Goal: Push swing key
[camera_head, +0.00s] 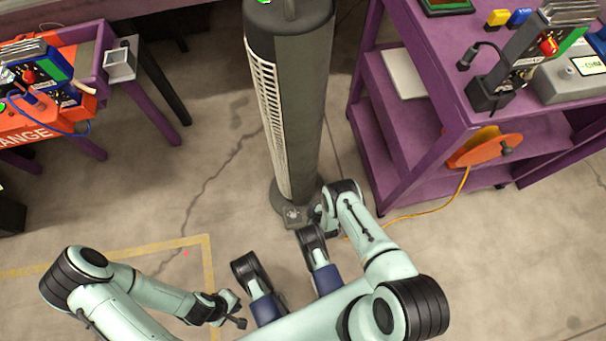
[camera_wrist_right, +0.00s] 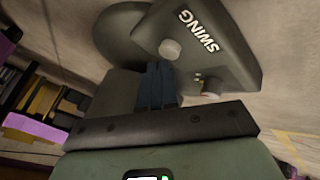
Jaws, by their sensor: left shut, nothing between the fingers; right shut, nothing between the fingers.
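A tall dark grey tower fan (camera_head: 290,100) stands on the floor in the middle of the head view. A small foot panel (camera_head: 292,214) juts from its base. In the right wrist view the panel (camera_wrist_right: 225,60) bears the word SWING, with a round grey key (camera_wrist_right: 170,48) beside the lettering. My right gripper (camera_head: 313,221) is beside the fan's base. Its shut, empty fingers (camera_wrist_right: 155,68) appear just short of the key; I cannot tell whether they touch it. My left gripper (camera_head: 240,310) is shut and empty, low over the floor at the lower left.
A purple table (camera_head: 100,60) stands at the left. The floor left of the fan is clear, with yellow tape (camera_head: 208,255) marked on it.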

